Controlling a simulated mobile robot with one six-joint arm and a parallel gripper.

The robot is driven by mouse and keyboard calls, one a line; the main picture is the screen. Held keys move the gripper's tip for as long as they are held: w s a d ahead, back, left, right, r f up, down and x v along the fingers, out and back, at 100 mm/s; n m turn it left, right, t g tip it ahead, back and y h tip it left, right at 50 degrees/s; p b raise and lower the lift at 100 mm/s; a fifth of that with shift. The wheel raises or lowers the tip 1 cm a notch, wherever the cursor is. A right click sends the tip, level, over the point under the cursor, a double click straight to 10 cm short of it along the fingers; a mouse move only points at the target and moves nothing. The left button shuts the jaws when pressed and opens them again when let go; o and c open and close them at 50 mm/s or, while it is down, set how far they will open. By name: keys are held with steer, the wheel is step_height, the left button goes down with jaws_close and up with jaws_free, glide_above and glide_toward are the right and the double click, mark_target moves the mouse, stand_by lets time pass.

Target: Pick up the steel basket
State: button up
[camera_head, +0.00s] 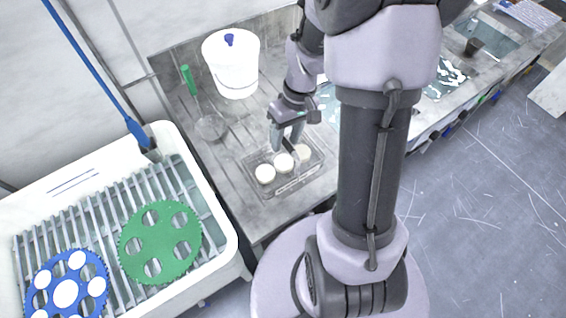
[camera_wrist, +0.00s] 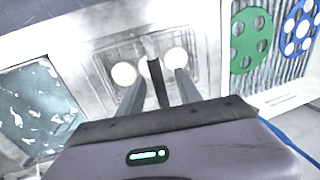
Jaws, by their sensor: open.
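The steel basket (camera_head: 296,184) is a shallow, see-through rectangular tray on the grey bench, right of the white sink. Three round white pieces sit in it in a row. In the wrist view the basket (camera_wrist: 101,62) lies straight ahead, with a dark upright bar, which may be its handle, crossing in front of the middle piece. My gripper (camera_head: 290,146) is over the basket with its fingers pointing down. In the wrist view my gripper (camera_wrist: 152,80) has its two fingers apart, one on each side of the dark bar. Whether they touch it I cannot tell.
A white sink (camera_head: 222,215) at left holds a slatted rack with a green disc (camera_head: 160,262) and a blue disc (camera_head: 40,290). A white tub (camera_head: 230,68), a green-handled tool (camera_head: 188,80) and a round strainer-like piece (camera_head: 211,127) stand behind the basket. A blue-handled brush (camera_head: 135,128) leans at the sink.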

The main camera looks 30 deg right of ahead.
steer(key=f, duration=0.1)
steer(key=f+b, duration=0.1)
steer(key=f, duration=0.3)
steer(key=shift+w+a+b, duration=0.2)
steer(key=shift+a+b, duration=0.15)
steer(key=shift+b, duration=0.05)
steer(key=shift+c, duration=0.2)
jaws_close()
steer(key=shift+r, duration=0.1)
stand_by(0.6)
